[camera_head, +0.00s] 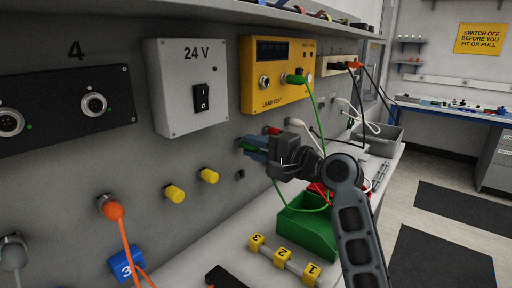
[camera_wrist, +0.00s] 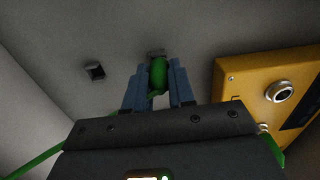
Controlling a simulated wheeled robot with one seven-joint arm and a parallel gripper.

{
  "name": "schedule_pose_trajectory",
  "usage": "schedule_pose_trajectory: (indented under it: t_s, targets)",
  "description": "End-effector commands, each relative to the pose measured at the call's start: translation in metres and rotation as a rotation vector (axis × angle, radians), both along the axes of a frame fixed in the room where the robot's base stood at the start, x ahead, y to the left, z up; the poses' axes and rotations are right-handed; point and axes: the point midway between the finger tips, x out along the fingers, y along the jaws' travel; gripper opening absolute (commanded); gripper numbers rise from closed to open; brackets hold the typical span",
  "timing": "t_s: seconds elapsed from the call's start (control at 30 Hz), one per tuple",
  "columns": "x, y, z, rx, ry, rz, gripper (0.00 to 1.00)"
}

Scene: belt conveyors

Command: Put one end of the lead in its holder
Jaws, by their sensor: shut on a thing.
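The lead is green. One end (camera_head: 298,78) sits in a socket of the yellow lead test box (camera_head: 285,98). My gripper (camera_head: 254,148) has blue fingers and is shut on the other end, a green plug (camera_wrist: 158,75), close to the grey wall. In the wrist view the plug points at a small grey holder (camera_wrist: 155,53) on the wall. The tip seems to be at or in it; how far in is hidden. A second small dark square holder (camera_wrist: 95,70) is empty, to its left. The green cable hangs below my gripper.
A green bin (camera_head: 305,232) stands on the bench below my gripper. Yellow numbered blocks (camera_head: 284,258) lie in front. Yellow caps (camera_head: 174,193), an orange lead (camera_head: 113,210) and a 24 V switch box (camera_head: 188,85) are on the wall to the left. White and black leads hang to the right.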

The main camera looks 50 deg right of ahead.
Motion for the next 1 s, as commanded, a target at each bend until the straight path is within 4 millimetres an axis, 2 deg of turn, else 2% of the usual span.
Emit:
schedule_pose_trajectory:
  t_s: [0.2,0.23,0.5,0.8,1.0]
  targets:
    - [0.001,0.000,0.000,0.000,0.000,0.000,0.00]
    - [0.001,0.000,0.000,0.000,0.000,0.000,0.27]
    - [0.001,0.000,0.000,0.000,0.000,0.000,0.52]
    - [-0.002,0.000,-0.001,0.000,0.000,0.000,0.53]
    - [-0.027,-0.002,-0.002,0.000,0.001,-0.003,0.53]
